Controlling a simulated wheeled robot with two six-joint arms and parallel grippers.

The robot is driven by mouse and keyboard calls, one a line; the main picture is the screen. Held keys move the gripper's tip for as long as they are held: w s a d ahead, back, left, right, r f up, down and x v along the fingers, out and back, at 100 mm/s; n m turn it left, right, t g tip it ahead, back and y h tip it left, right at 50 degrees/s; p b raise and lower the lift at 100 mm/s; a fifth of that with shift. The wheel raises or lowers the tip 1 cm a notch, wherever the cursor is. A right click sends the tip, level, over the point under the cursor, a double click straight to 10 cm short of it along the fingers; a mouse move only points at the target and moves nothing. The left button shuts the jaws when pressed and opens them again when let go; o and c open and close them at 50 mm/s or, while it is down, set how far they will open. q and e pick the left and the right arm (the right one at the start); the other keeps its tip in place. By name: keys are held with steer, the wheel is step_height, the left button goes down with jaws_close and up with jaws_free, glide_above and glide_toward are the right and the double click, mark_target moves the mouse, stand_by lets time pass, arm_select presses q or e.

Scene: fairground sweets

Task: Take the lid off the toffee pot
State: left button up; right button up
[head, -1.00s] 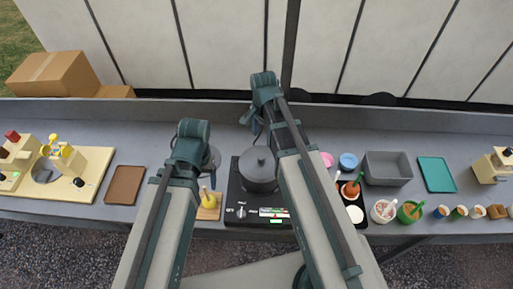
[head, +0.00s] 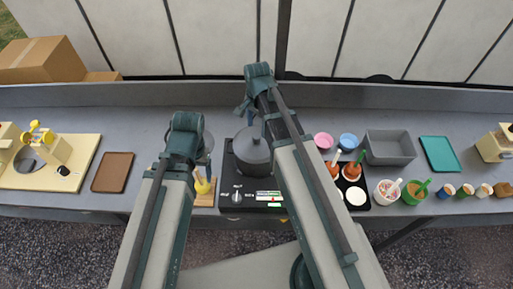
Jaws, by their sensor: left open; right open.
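The toffee pot (head: 252,168) is dark grey and stands on the black cooker (head: 236,198) in the middle of the counter. Its grey lid (head: 254,147) is on it, with a small knob on top. My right gripper (head: 241,108) is open behind the pot in the picture, apart from the lid knob; its forearm crosses just right of the pot and hides part of it. My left gripper (head: 203,157) is open and left of the pot, mostly hidden by its own wrist. Neither gripper holds anything that I can see.
A brown tray (head: 112,172) lies left.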

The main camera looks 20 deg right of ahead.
mark_target(256, 136)
steer(key=shift+w+f+b, duration=0.15)
steer(key=shift+f+b, duration=1.15)
steer(key=shift+f, duration=0.1)
steer(key=shift+w+f+b, duration=0.1)
steer(key=shift+f+b, duration=1.2)
steer(key=shift+f, duration=0.1)
steer(key=shift+r, duration=0.1)
jaws_close()
